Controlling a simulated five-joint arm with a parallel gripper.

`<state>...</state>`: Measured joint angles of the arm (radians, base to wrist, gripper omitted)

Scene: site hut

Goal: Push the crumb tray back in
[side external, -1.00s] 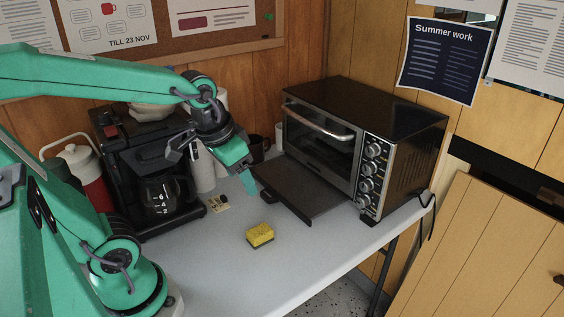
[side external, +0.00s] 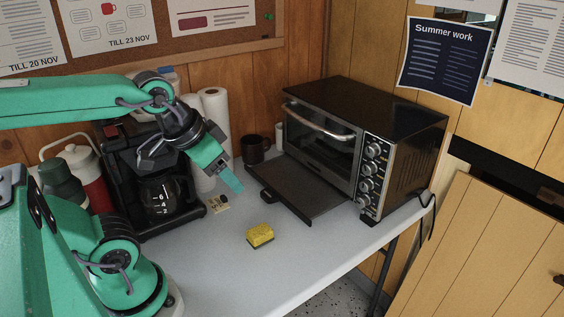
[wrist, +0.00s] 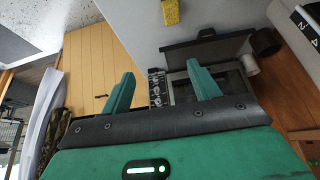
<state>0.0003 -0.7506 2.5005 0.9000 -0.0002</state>
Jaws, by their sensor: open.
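The crumb tray (side external: 303,188) is a dark flat tray sticking well out from under the front of the black and silver toaster oven (side external: 385,115). Its handle lies at the front edge, toward the left. My gripper (side external: 233,180) is left of the tray's front edge, above the table and apart from the tray. In the wrist view my gripper (wrist: 160,70) has its two green fingers spread with nothing between them. The tray (wrist: 208,47) shows there too, beyond the right finger, with the oven partly hidden behind the fingers.
A yellow sponge (side external: 260,235) lies on the table in front of the tray. A dark mug (side external: 255,149) stands behind the tray's left side. The coffee maker (side external: 130,170) and paper rolls (side external: 216,115) stand to the left. The table (side external: 220,275) near the sponge is clear.

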